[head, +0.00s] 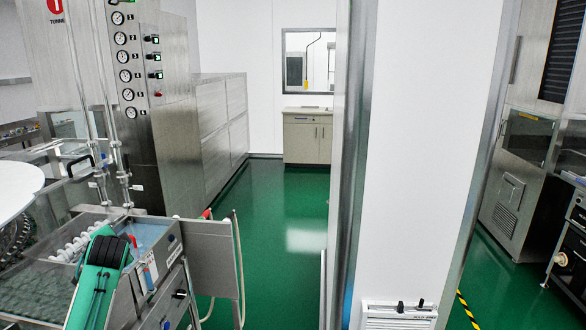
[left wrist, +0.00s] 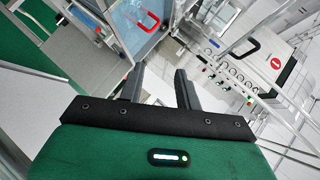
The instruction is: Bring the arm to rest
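A green and black part of my left arm (head: 100,262) rises at the lower left of the head view, in front of the steel washer (head: 205,245). I cannot make out its fingers there. In the left wrist view, my left gripper (left wrist: 160,72) shows its two black fingers apart with nothing between them. Its green body fills the bottom of that view. My right arm and gripper are in neither view.
A steel panel with gauges (head: 125,55) stands behind the washer, and a white round disc (head: 18,188) lies at the left edge. Green floor (head: 285,215) is open in the middle. A white wall panel (head: 420,150) stands to the right. Steel equipment (head: 520,185) lines the far right.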

